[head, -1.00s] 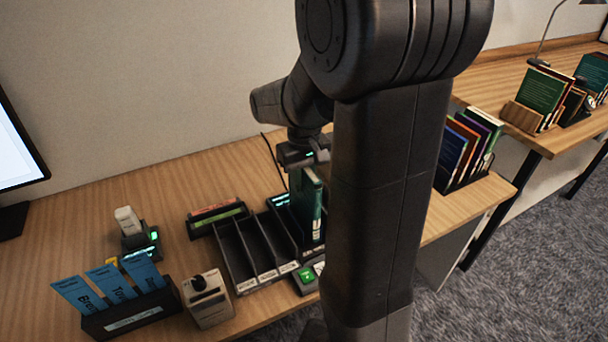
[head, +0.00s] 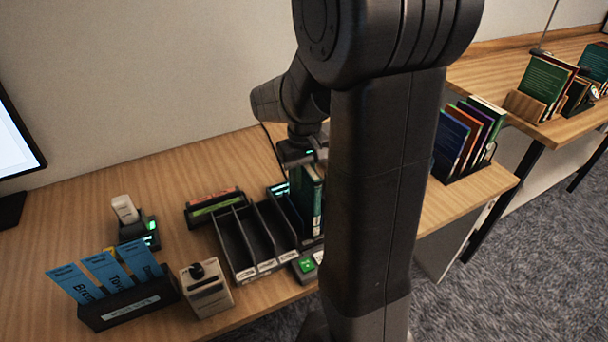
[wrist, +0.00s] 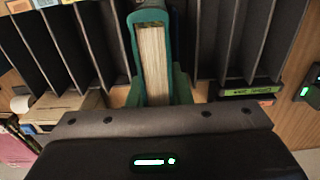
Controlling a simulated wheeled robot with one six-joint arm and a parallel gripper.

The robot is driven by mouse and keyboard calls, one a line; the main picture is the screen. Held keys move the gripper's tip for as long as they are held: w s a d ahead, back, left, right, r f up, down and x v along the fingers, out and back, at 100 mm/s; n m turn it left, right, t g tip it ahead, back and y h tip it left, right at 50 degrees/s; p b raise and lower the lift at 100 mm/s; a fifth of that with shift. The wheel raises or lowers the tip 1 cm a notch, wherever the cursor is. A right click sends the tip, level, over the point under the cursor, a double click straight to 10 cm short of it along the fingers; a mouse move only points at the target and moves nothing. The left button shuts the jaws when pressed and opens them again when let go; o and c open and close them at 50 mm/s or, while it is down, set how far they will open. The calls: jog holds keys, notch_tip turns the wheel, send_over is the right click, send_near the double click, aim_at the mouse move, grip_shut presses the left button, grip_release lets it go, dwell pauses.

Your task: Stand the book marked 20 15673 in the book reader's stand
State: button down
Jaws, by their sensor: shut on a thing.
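My gripper (head: 304,168) is shut on a teal-green book (head: 309,203), gripping its upper part. The book is upright, with a pale label low on its spine; its number is too small to read. In the wrist view the book (wrist: 154,62) shows from above, its cream page edges between teal covers. Beneath and around it is the dark book reader (head: 281,188) with a lit display, right of the black slotted rack. My arm hides the reader's right side. I cannot tell whether the book's bottom touches the stand.
The black slotted rack (head: 268,266) stands close left of the book, its visible slots empty. A green button (head: 306,264) is in front. A card holder (head: 128,306), a beige box (head: 207,291) and a small scanner stand (head: 139,231) are farther left. Several books (head: 466,137) stand at right.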

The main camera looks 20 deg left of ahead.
jog(key=shift+f, duration=0.4)
jog(key=c, duration=1.3)
grip_release()
jog(key=shift+o, duration=0.2)
notch_tip(320, 180, up, 14)
jog(key=shift+f+p, duration=0.1)
jog(key=shift+p, duration=0.35)
notch_tip(320, 180, down, 14)
jog(key=shift+r+b, duration=0.2)
jog(key=shift+b, duration=0.4)
jog(key=shift+r, duration=0.3)
jog(key=shift+f, duration=0.15)
